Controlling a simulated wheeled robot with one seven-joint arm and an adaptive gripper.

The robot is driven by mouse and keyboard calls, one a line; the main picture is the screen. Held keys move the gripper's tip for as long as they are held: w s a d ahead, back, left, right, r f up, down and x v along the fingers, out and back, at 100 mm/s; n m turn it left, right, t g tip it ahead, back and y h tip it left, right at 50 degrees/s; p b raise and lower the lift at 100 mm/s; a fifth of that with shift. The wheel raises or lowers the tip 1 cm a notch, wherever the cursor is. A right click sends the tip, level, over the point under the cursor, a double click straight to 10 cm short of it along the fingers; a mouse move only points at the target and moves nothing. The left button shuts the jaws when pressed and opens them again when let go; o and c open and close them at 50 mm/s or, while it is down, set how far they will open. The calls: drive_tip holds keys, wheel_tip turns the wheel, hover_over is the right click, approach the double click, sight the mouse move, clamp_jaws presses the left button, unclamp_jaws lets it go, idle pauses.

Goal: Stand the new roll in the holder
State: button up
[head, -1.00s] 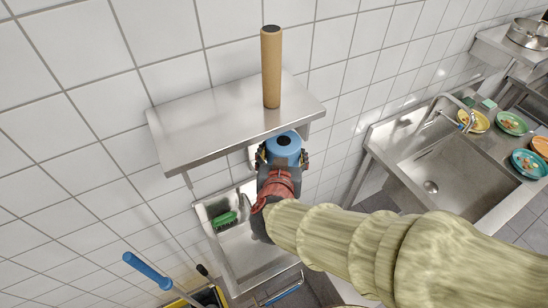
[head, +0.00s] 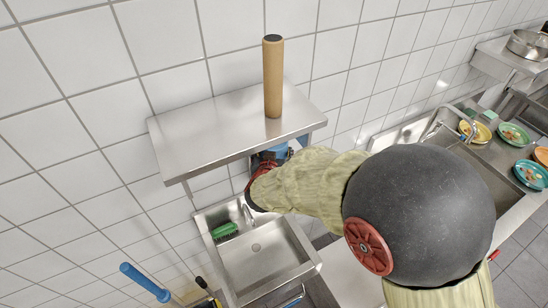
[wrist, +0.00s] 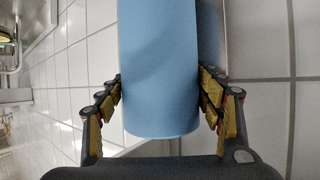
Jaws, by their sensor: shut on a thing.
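The new roll, a blue cylinder (wrist: 160,65), lies between the two fingers of my gripper (wrist: 160,88) in the wrist view, and the gripper is shut on it. In the head view only a small part of the roll (head: 279,150) shows under the front edge of the shelf. My gripper (head: 266,160) is there too, mostly hidden by the shelf and my arm. A grey strip with a bluish tint (wrist: 209,35) stands close behind the roll; I cannot tell whether it is the holder, or whether the roll touches it.
A steel wall shelf (head: 205,135) hangs just above my gripper. A brown cylinder (head: 273,80) stands upright on it. Below is a small sink (head: 260,265) with a green brush (head: 224,230). A larger sink and plates (head: 513,133) are at the right. Tiled wall lies behind.

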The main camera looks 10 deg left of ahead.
drive_tip(key=shift+f, duration=1.45)
drive_tip(key=shift+f, duration=0.15)
drive_tip(key=o, duration=1.4)
drive_tip(key=shift+f, duration=0.1)
drive_tip(key=shift+o, duration=0.6)
drive_tip(key=v, duration=1.2)
